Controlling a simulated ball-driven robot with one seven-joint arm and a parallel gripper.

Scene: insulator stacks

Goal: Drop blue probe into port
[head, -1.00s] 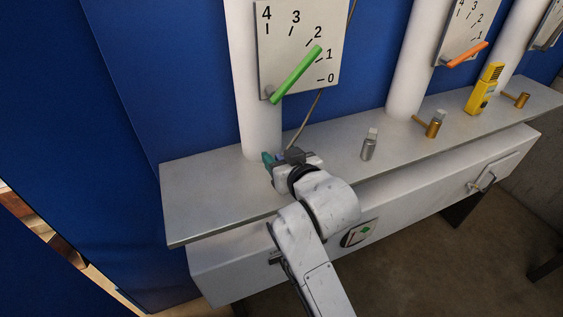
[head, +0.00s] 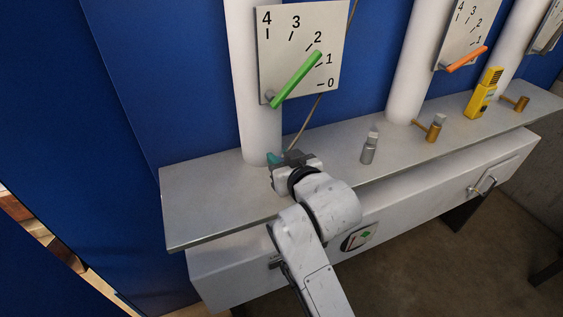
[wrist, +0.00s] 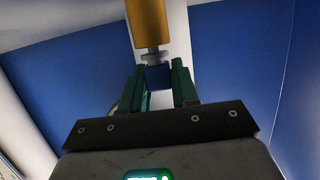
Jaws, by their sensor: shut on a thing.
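My gripper (head: 278,157) is just above the grey shelf, at the foot of the left white column. In the wrist view its two green fingers (wrist: 161,84) are shut on a small dark blue piece, which I take for the blue probe (wrist: 157,77). A grey collar and a yellow-gold cylinder (wrist: 148,24) line up with the blue piece, beyond the fingertips; I cannot tell whether they are joined to it. In the head view my gripper hides the probe. I cannot make out which thing is the port.
A grey shelf (head: 210,205) runs along the blue wall. A silver cylinder (head: 368,151), brass fittings (head: 433,130) and a yellow handheld device (head: 485,93) stand to the right. A dial plate with a green pointer (head: 297,80) is above my gripper. The shelf's left end is clear.

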